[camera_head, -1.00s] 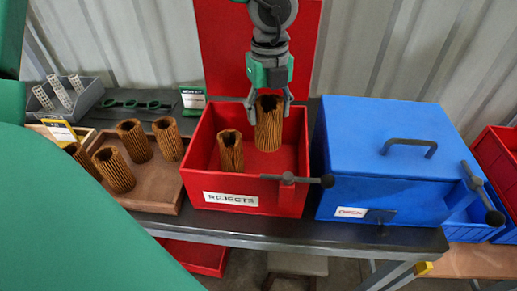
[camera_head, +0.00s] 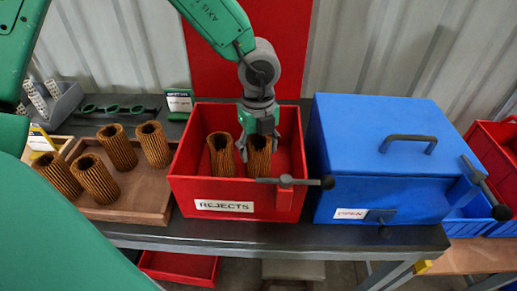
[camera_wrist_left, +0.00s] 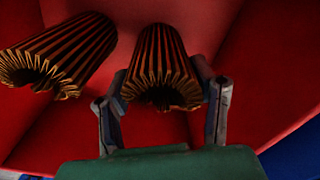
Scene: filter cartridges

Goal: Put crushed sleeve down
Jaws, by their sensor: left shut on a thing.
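My left gripper (camera_head: 259,145) is down inside the open red box labelled REJECTS (camera_head: 182,190). It is shut on a brown pleated sleeve (camera_head: 259,163), which stands roughly upright in the box. In the left wrist view the held sleeve (camera_wrist_left: 157,62) sits between the two fingers (camera_wrist_left: 163,110), with a ragged pleated end. A second brown pleated sleeve (camera_head: 221,157) stands beside it on the left, with a small gap; it also shows in the left wrist view (camera_wrist_left: 68,50). Whether the held sleeve's base touches the box floor is hidden. My right gripper is not in view.
A brown tray (camera_head: 130,210) with several pleated sleeves stands left of the red box. A blue lidded box (camera_head: 385,130) stands close on the right. The red lid (camera_head: 245,60) stands up behind. A black handle (camera_head: 300,182) sticks out at the front.

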